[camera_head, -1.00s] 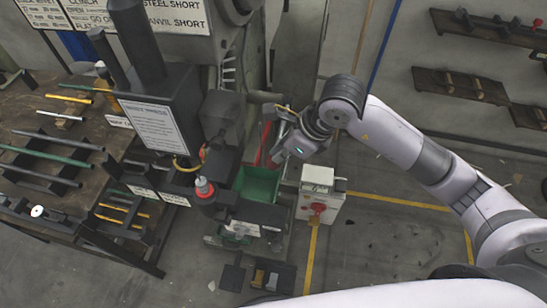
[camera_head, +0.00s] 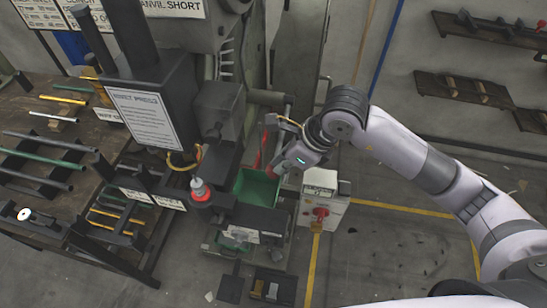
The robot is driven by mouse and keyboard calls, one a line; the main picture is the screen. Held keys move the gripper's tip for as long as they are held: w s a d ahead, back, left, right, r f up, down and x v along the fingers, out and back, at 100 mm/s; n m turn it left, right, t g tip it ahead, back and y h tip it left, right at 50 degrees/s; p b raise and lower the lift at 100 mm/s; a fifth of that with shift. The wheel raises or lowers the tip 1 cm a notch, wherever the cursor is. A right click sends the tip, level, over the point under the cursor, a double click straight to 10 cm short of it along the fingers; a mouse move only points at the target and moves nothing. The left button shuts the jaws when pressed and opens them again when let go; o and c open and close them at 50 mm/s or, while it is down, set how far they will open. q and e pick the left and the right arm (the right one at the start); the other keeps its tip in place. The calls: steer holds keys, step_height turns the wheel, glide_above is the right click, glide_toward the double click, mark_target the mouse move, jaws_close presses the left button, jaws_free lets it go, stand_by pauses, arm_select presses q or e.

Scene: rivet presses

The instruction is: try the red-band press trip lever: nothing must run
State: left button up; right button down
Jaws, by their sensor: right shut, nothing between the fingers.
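The press (camera_head: 220,110) stands left of centre, with a printed notice (camera_head: 145,118) on a dark panel. A red band (camera_head: 201,194) circles a dark post with a pale top at its front. A red bar (camera_head: 258,158), perhaps the trip lever, shows behind a green bin (camera_head: 257,188). My right gripper (camera_head: 281,166) is shut and empty, pointing down and left just above the bin's right side. I cannot tell whether it touches the red bar. My left gripper is not in view.
A white switch box (camera_head: 321,192) with a red rotary knob (camera_head: 320,213) stands right of the bin. A bench (camera_head: 70,125) with several rods is at left. Wall shelves (camera_head: 462,87) are at upper right.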

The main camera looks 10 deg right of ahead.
steer(key=shift+s+d+r, duration=0.2)
steer(key=shift+s+d, duration=0.2)
steer(key=shift+d, duration=0.2)
steer(key=shift+s+d+r, duration=0.15)
steer(key=shift+s+d, duration=0.2)
steer(key=shift+d, duration=0.25)
steer(key=v, duration=1.2)
steer(key=shift+a, duration=0.15)
